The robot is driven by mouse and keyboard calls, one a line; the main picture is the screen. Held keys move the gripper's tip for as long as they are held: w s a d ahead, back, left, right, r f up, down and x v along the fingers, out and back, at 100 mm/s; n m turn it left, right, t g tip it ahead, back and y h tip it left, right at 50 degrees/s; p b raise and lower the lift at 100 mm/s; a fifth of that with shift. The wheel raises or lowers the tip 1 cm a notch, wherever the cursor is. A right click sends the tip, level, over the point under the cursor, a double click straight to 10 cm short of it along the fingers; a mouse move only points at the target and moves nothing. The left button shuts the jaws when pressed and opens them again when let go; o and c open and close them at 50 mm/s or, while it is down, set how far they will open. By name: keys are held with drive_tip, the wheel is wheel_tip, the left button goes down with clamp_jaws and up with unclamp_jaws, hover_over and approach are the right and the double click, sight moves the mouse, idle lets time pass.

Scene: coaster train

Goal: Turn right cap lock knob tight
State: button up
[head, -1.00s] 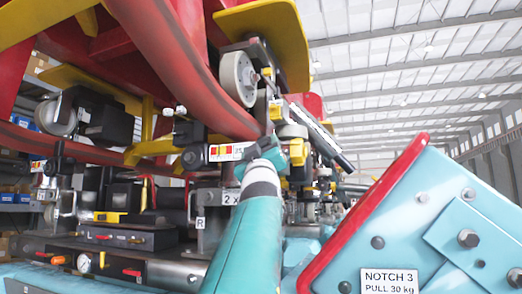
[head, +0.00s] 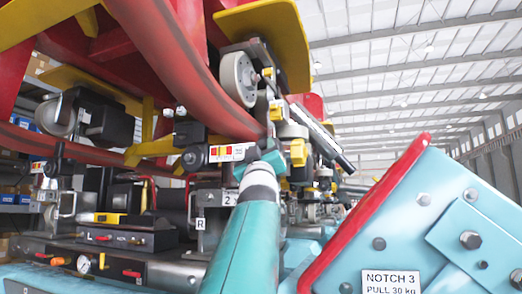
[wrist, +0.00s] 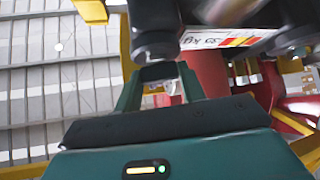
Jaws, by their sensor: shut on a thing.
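The coloured scale label (head: 228,153) has a black round knob (head: 192,158) at its left end in the head view. My gripper (head: 264,157) is at the label's right end, at the end of my teal arm. In the wrist view the label (wrist: 228,41) appears upside down between two dark round parts. My gripper's fingers (wrist: 160,82) close on the dark end of the right cap lock knob (wrist: 157,70), below a black cylinder (wrist: 156,42). The knob is mostly hidden by my gripper in the head view. How tight it sits cannot be seen.
A grey wheel (head: 238,78) and a red rail (head: 185,55) hang just above my gripper. Yellow blocks (head: 298,152) stand close to its right.

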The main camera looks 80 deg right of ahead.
drive_tip(key=shift+w+r+m+g+h, duration=0.1)
drive_tip(key=shift+m+g+h, duration=0.15)
drive_tip(key=shift+m+g, duration=2.15)
drive_tip(key=shift+w+m+g+h, duration=0.1)
drive_tip(key=shift+m+g+h, duration=0.15)
drive_tip(key=shift+m+g, duration=2.15)
drive_tip(key=o, duration=1)
drive_tip(key=shift+a, duration=0.1)
drive_tip(key=v, duration=1.3)
drive_tip(key=shift+a+f, duration=0.2)
drive_tip(key=shift+f, duration=0.2)
drive_tip(key=shift+w, duration=0.1)
